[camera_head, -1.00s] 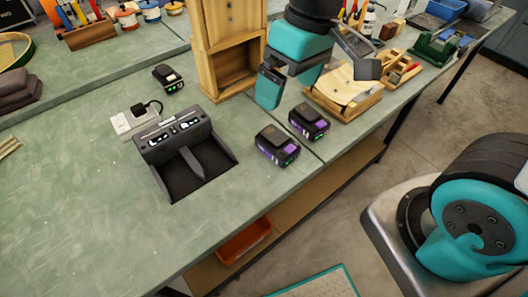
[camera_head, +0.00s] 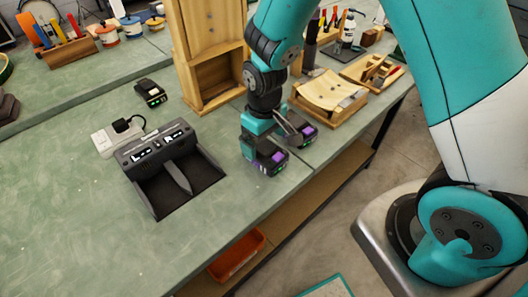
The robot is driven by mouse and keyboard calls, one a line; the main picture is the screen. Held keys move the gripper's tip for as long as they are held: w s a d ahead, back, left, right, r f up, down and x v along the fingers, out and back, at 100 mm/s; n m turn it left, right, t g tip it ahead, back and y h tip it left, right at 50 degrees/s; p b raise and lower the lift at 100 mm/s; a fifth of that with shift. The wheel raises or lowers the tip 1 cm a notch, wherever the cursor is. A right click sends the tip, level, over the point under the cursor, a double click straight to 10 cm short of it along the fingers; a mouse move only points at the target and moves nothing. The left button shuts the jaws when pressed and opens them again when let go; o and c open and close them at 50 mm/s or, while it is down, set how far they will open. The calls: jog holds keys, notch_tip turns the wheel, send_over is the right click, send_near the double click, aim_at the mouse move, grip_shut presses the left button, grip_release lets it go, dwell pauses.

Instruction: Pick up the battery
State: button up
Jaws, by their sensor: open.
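Two black-and-purple batteries stand side by side near the bench's front edge: the nearer battery (camera_head: 271,164) and the farther battery (camera_head: 307,134). A third, black battery (camera_head: 151,93) with a green light lies farther back on the left. My gripper (camera_head: 267,143) is open and low over the nearer battery. One finger is at its left side, and the other is over its right side, near the gap between the two. The gripper partly hides both batteries. I cannot tell whether the fingers touch either one.
A dark two-bay charger (camera_head: 150,158) stands left of the gripper, with a white power socket (camera_head: 113,141) behind it. A wooden cabinet (camera_head: 207,50) stands behind the gripper. A wooden tray (camera_head: 330,97) is to its right. The green bench (camera_head: 75,220) is clear at front left.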

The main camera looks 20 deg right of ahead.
aim_at(265, 146)
jog(key=shift+w+d+f+p, duration=0.1)
jog(key=shift+f+p, duration=0.2)
jog(key=shift+f, duration=1.1)
jog(key=shift+w+f+p, duration=0.1)
jog(key=shift+f+p, duration=0.2)
jog(key=shift+f, duration=1.05)
jog(key=shift+c, duration=0.2)
jog(key=c, duration=1.2)
jog(key=shift+o, duration=0.2)
jog(key=shift+r, duration=0.2)
